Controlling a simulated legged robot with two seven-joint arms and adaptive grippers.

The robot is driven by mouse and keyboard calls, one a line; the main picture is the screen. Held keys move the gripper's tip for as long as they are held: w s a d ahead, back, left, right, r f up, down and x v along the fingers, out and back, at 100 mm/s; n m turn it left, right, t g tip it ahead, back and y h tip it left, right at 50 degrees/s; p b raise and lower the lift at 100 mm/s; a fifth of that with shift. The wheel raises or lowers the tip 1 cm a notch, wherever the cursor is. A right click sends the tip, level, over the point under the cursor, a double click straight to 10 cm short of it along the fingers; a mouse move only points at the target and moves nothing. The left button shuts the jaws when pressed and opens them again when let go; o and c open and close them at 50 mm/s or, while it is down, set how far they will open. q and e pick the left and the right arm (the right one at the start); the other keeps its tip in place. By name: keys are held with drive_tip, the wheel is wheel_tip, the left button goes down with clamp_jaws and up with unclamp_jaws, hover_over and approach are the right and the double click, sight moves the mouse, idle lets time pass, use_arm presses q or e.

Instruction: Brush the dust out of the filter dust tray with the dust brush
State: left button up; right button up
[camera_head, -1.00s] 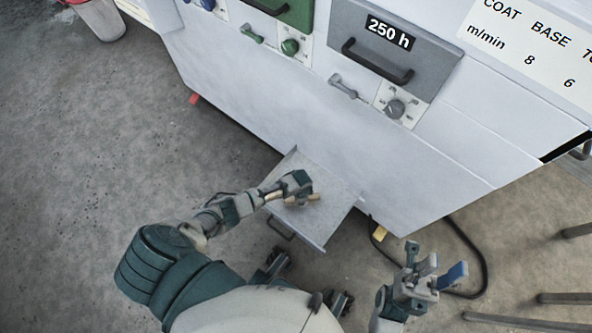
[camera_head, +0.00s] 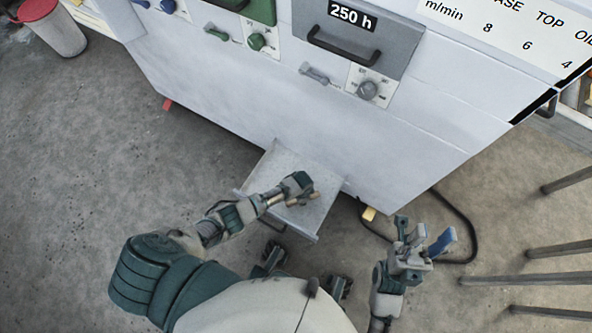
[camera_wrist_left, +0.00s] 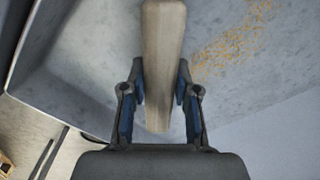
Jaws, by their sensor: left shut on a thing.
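The filter dust tray (camera_head: 318,212) is a shallow grey metal drawer pulled out low at the base of the white machine. My left gripper (camera_head: 306,190) is over the tray and shut on the wooden handle of the dust brush (camera_head: 301,199). The left wrist view shows the pale wooden handle (camera_wrist_left: 164,60) between the blue-padded fingers (camera_wrist_left: 159,100); the bristles are out of view. Orange-brown dust (camera_wrist_left: 240,42) lies scattered on the tray floor, to the right of the handle there. My right gripper (camera_head: 424,243) is open and empty, right of the tray.
The white machine (camera_head: 230,90) with handles and knobs stands behind the tray. A black cable (camera_head: 462,225) and a yellow block (camera_head: 369,214) lie on the floor to the right. Metal legs (camera_head: 540,250) stand at far right.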

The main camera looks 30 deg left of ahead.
use_arm(q)
drive_tip(key=shift+d, duration=0.45)
drive_tip(key=shift+w+a+p, duration=0.15)
drive_tip(key=shift+a+p, duration=0.05)
drive_tip(key=shift+a, duration=1.65)
drive_tip(key=shift+w+a+p, duration=0.15)
drive_tip(key=shift+a, duration=1.7)
drive_tip(key=shift+w+a, duration=0.2)
drive_tip(key=shift+a, duration=1.85)
drive_tip(key=shift+w+f+b, duration=0.2)
drive_tip(key=shift+w+b, duration=0.2)
drive_tip(key=shift+w, duration=0.1)
drive_tip(key=shift+w+d, duration=0.1)
drive_tip(key=shift+w, duration=0.05)
drive_tip(key=shift+d+r, duration=0.1)
drive_tip(key=shift+d, duration=0.1)
drive_tip(key=shift+s+d, duration=0.2)
drive_tip(key=shift+d, duration=1.35)
drive_tip(key=shift+s+d, duration=0.2)
drive_tip(key=shift+d, duration=1.35)
drive_tip(key=shift+d+r+p, duration=0.1)
drive_tip(key=shift+d+p, duration=0.25)
drive_tip(key=shift+d, duration=2.05)
